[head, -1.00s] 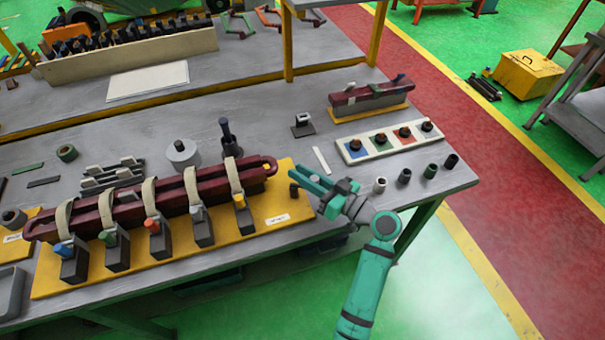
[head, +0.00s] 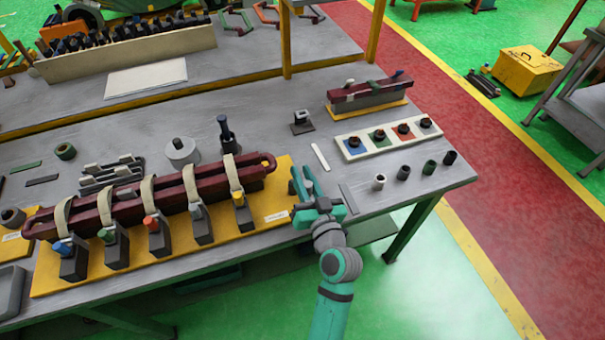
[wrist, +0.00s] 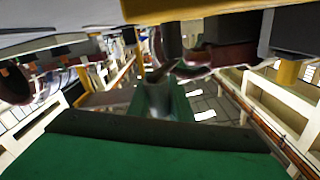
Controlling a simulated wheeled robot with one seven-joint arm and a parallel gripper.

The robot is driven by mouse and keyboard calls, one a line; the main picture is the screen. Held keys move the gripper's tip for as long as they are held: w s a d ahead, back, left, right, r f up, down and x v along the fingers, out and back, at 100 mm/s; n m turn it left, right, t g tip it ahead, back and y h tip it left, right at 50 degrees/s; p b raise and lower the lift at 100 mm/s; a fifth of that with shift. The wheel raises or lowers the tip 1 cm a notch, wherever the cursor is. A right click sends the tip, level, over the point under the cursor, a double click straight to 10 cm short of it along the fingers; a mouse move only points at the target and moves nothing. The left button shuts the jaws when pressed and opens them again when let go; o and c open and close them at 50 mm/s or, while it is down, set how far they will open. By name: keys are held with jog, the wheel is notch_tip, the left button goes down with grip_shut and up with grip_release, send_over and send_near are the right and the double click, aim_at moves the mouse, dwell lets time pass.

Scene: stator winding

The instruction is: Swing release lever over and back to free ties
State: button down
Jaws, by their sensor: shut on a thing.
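The maroon coil bar (head: 155,203) lies along the yellow board (head: 270,222), with several cream tie straps (head: 191,183) looped over it. Dark blocks with coloured caps stand in front of the straps. My gripper (head: 302,182) is at the board's right end, fingers pointing away from the robot, shut on the release lever. In the head view the fingers hide most of the lever. In the wrist view a short grey cylinder, which looks like the lever (wrist: 157,98), stands by the green finger (wrist: 150,150).
Right of my gripper are a white strip (head: 320,157), a grey strip (head: 349,198) and several small cylinders (head: 404,173). A tray of coloured squares (head: 390,137) and a smaller maroon bar (head: 368,91) stand behind. The table's front edge is close below my gripper.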

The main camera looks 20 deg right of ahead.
jog(key=shift+s+a+m+g+h, duration=0.1)
jog(key=shift+s+m+g+h, duration=0.1)
jog(key=shift+m+h, duration=0.75)
jog(key=shift+s+a+m+g+h, duration=0.15)
jog(key=shift+m+h, duration=0.35)
jog(key=shift+h, duration=0.9)
jog(key=shift+s+a+m+g+h, duration=0.1)
jog(key=shift+m+g+h, duration=0.15)
jog(key=shift+m+h, duration=0.7)
jog(key=shift+a+m+g+h, duration=0.1)
jog(key=shift+m+g+h, duration=0.2)
jog(key=shift+h, duration=0.6)
jog(key=c, duration=1.6)
grip_release()
jog(key=shift+v, duration=5.45)
jog(key=shift+f, duration=0.1)
